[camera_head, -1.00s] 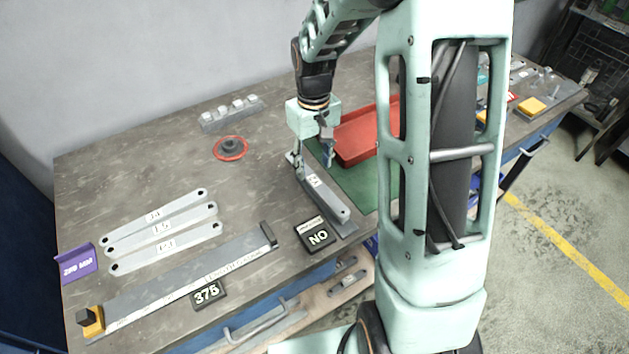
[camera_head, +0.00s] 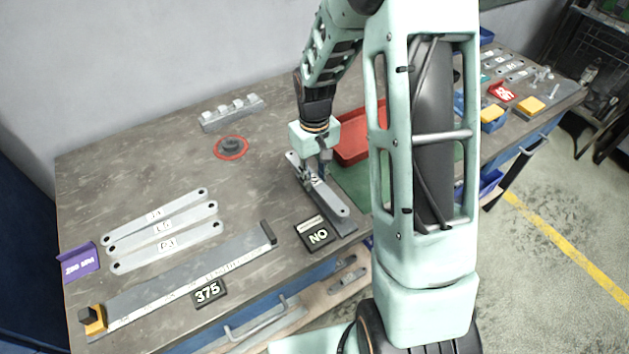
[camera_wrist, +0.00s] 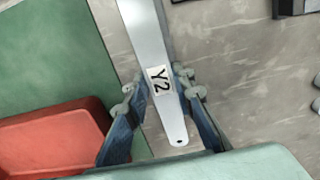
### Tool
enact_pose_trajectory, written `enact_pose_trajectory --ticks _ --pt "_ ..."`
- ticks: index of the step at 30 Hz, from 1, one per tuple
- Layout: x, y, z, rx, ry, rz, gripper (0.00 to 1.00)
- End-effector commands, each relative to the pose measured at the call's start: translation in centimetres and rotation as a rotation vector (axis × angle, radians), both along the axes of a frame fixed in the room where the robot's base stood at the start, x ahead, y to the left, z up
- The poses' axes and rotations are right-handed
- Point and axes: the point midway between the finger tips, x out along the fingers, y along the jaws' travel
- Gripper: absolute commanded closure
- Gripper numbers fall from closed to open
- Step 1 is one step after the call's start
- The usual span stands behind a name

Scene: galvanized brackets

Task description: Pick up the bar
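The bar (camera_head: 334,204) is a flat pale grey strip with rounded ends and a hole near its end. It lies on a darker grey plate near the front edge of the bench. In the wrist view the bar (camera_wrist: 151,45) carries a white label reading Y2. My gripper (camera_wrist: 160,74) has one blue-grey finger on each side of the bar, close to its edges by the label. I cannot tell whether both fingertips touch it. In the head view my gripper (camera_head: 310,174) is down over the bar's middle and partly hides it.
A red tray (camera_head: 352,150) on a green mat (camera_head: 352,182) lies right of the bar, partly behind my arm. A black NO sign (camera_head: 318,237) stands just in front. Several labelled bars (camera_head: 160,228) and a long gauge (camera_head: 190,272) lie left. Bare bench lies between.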

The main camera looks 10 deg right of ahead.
Motion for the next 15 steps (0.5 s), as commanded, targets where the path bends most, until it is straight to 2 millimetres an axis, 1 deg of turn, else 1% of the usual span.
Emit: enact_pose_trajectory --ticks 1,3,15 --pt "0.01 0.00 0.02 0.000 0.000 0.000 0.92" --pt "0.01 -0.01 0.02 0.000 0.000 0.000 0.99" --pt "0.08 -0.01 0.23 0.000 -0.002 0.000 1.00"
